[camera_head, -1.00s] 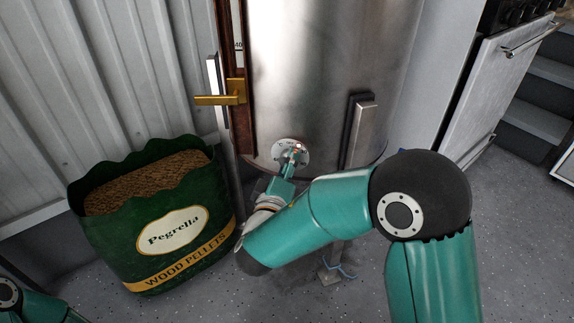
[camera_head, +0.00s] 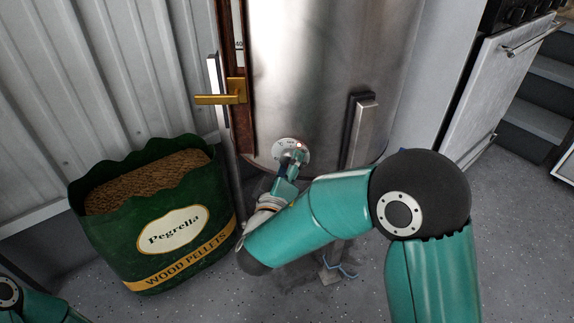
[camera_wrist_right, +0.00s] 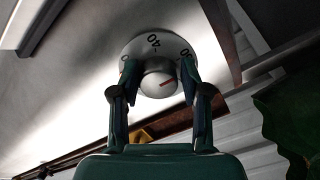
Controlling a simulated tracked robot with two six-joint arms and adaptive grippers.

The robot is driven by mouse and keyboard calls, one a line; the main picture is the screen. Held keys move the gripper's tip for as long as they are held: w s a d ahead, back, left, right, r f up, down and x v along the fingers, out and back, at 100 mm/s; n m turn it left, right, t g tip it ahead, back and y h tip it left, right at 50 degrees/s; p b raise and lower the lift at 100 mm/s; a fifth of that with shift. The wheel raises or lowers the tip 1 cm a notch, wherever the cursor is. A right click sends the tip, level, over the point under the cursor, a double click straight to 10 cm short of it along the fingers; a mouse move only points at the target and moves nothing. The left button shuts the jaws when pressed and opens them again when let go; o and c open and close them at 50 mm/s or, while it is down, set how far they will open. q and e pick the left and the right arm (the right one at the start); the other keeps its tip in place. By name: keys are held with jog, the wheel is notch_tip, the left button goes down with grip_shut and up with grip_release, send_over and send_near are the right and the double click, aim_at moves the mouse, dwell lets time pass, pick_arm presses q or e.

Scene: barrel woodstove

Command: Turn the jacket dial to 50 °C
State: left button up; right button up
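The jacket dial (camera_head: 281,148) is a round pale plate low on the front of the steel tank (camera_head: 320,90). In the right wrist view the dial's silver knob (camera_wrist_right: 158,79) has a red pointer line. The number 40 shows upside down above the knob; the numbers at both sides are partly hidden by my fingers. My right gripper (camera_wrist_right: 160,72) has one finger on each side of the knob, seemingly closed against it; it also shows at the dial in the head view (camera_head: 290,163). My left gripper is out of view; only part of that arm shows at bottom left.
A green wood pellet bag (camera_head: 165,220) stands left of my right forearm. A brass handle (camera_head: 222,94) sticks out above and left of the dial. A white oven door (camera_head: 500,90) is farther right.

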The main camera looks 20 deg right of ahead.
jog(key=shift+o, duration=1.3)
jog(key=shift+a+r, duration=0.1)
jog(key=v, duration=1.2)
